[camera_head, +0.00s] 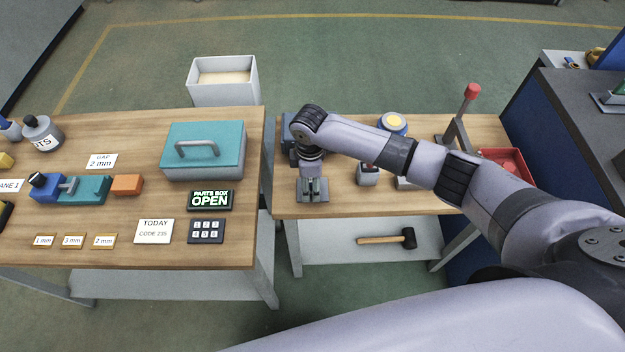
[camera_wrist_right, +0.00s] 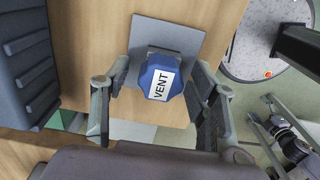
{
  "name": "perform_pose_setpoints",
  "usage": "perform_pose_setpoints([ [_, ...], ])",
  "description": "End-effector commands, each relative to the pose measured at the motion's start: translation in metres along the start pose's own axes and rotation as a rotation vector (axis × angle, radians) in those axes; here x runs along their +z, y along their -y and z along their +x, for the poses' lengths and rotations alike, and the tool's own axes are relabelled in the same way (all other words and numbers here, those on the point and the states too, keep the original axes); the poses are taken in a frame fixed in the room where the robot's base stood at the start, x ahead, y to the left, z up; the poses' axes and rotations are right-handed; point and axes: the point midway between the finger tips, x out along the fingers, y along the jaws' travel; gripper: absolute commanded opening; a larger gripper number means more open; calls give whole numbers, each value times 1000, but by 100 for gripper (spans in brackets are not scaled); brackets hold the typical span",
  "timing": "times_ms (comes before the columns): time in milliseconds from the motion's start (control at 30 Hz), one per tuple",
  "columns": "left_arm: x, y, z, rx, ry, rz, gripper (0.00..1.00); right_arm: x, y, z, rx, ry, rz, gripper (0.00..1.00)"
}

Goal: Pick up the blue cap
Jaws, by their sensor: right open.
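The blue cap (camera_wrist_right: 148,77), with a white label reading VENT, sits on a grey square plate (camera_wrist_right: 168,34) in the right wrist view. My right gripper (camera_wrist_right: 158,84) is open, with one finger on each side of the cap. I cannot tell whether either finger touches it. In the head view my right gripper (camera_head: 312,188) points down over the left part of the right-hand table, and the cap is hidden there. What looks like my left gripper (camera_wrist_right: 266,116) shows small at the right of the wrist view; its jaw state is unclear.
The right-hand table (camera_head: 345,207) also bears a red-knobbed lever (camera_head: 471,91), a red tray (camera_head: 508,158) and a yellow-topped round item (camera_head: 393,122). A teal-lidded box (camera_head: 205,145) stands on the left-hand table. A gap separates the tables. A mallet (camera_head: 388,240) lies on the lower shelf.

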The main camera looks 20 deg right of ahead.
Motion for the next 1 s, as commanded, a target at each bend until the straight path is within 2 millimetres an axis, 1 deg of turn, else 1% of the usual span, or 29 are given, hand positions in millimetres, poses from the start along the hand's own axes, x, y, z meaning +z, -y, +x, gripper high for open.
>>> perform_pose_setpoints([
  [167,0,0,0,0,0,0,71,0,0,0,1,0,0,54],
  [900,0,0,0,-1,0,-1,71,0,0,0,1,0,0,6],
  [933,0,0,0,0,1,-1,71,0,0,0,1,0,0,4],
  [1000,0,0,0,0,1,-1,71,0,0,0,1,0,0,4],
])
